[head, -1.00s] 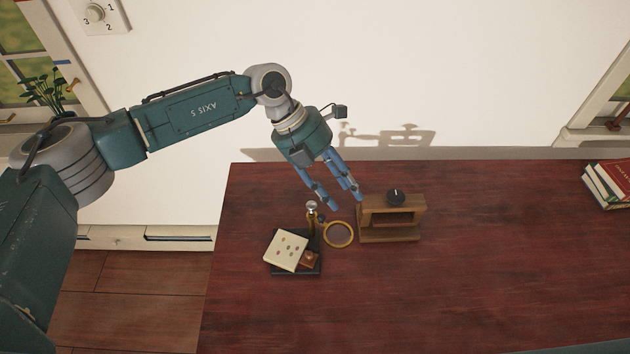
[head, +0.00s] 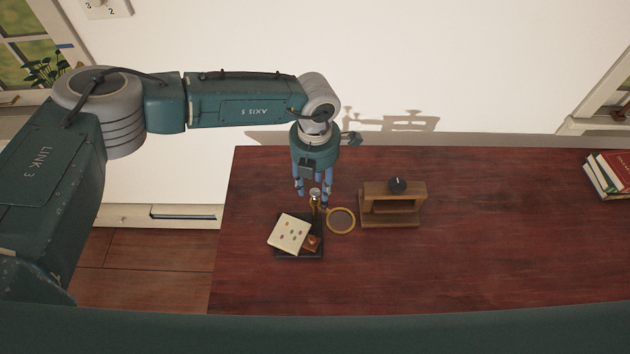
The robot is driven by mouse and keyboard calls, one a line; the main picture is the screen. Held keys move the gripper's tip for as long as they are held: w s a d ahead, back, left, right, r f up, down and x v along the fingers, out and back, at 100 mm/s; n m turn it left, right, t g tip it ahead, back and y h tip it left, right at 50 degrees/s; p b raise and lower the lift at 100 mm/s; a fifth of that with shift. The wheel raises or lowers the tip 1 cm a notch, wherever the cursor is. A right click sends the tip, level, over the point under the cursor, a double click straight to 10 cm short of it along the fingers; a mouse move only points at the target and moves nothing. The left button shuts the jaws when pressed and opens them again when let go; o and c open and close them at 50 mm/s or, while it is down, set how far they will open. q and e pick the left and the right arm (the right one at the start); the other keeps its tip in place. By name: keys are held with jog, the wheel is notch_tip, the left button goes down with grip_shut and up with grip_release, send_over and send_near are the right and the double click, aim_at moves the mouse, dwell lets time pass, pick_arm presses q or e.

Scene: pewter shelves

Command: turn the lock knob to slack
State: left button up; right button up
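A small stand with a dark base (head: 287,254) has a short brass post topped by a pale round knob (head: 315,192). A round brass-rimmed magnifier (head: 341,233) reaches out to its right. A wooden frame (head: 376,218) further right carries a black knob (head: 397,185) with a light mark on top. No label shows which knob is the lock knob. My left gripper (head: 314,197) points down over the stand, its blue fingers apart on either side of the pale knob. I cannot tell whether they touch it. My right gripper is out of view.
A pale card with coloured dots (head: 289,232) and a small brown block (head: 312,243) sit on the stand's base. Books (head: 609,175) lie at the table's far right. The red-brown table (head: 490,240) is clear between the wooden frame and the books.

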pick_arm(q)
jog(key=shift+f, duration=0.5)
grip_shut()
